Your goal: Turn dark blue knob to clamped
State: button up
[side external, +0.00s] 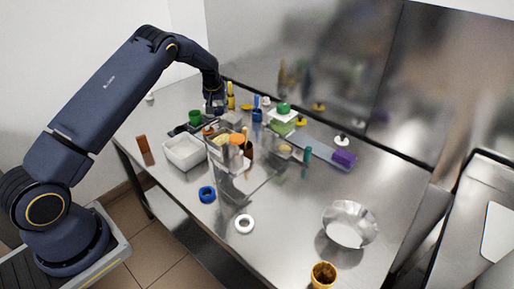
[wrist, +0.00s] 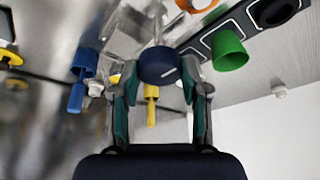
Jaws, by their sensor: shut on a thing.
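The dark blue knob (wrist: 159,66) sits between my fingertips in the wrist view. It is round, with a short pale mark on its face near the right side. My gripper (wrist: 158,82) is shut on it, with one finger on each side. In the side external view my gripper (side external: 214,108) points down at the back left of the steel table, and I cannot make out the knob there. The wrist view shows no readable label for the clamped position.
In the wrist view a green knob or cup (wrist: 229,52) is to the right and a blue item (wrist: 83,64) to the left. In the side external view, a white bin (side external: 185,153), blue ring (side external: 207,194) and metal bowl (side external: 350,224) stand on the table (side external: 290,215). Its front middle is mostly clear.

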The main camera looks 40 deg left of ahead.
jog(key=shift+n, duration=0.4)
jog(key=o, duration=1.1)
jog(key=shift+o, duration=0.2)
jog(key=v, duration=1.2)
jog(key=shift+w+d, duration=0.1)
jog(key=shift+w, duration=0.05)
